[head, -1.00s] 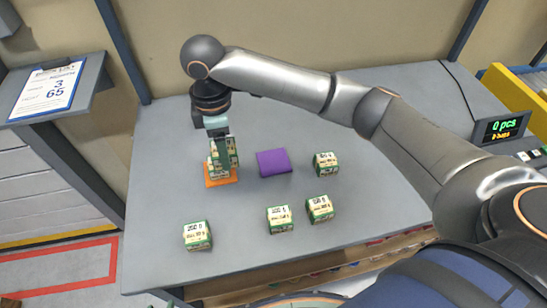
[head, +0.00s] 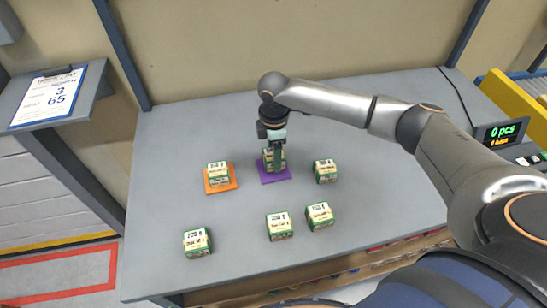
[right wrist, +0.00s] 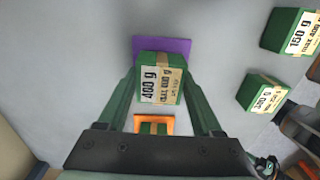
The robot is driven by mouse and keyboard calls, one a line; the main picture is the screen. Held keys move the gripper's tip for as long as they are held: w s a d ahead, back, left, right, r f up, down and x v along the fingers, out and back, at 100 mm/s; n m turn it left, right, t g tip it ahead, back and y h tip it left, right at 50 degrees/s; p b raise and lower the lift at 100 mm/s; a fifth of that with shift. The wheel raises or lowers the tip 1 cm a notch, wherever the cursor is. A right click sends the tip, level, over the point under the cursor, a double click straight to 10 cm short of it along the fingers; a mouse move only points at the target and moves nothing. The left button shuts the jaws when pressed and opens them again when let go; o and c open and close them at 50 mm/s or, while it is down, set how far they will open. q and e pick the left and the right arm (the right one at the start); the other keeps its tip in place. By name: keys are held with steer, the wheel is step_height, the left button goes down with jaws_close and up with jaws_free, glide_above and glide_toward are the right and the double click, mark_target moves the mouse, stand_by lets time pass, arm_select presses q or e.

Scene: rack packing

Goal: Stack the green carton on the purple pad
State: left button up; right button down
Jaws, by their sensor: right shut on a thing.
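My right gripper (head: 274,160) is shut on a green carton (head: 268,153) with a cream label at the purple pad (head: 284,177). In the right wrist view the held carton (right wrist: 160,78) sits between the two fingers, its label showing a weight in grams, with the purple pad (right wrist: 178,46) behind it. I cannot tell whether the carton touches the pad. Another green carton (head: 218,173) stands on the orange pad (head: 209,188) to the left. My left gripper is not in view.
More green cartons stand apart on the grey table: one right of the purple pad (head: 325,171), and others nearer the front (head: 197,242), (head: 279,226) and (head: 319,215). A counter display (head: 504,131) stands at the right. The back of the table is clear.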

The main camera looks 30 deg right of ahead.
steer(key=shift+a+f, duration=0.1)
steer(key=shift+f, duration=0.8)
steer(key=shift+f, duration=0.1)
steer(key=shift+c, duration=0.2)
jaws_free()
step_height(320, 180, up, 12)
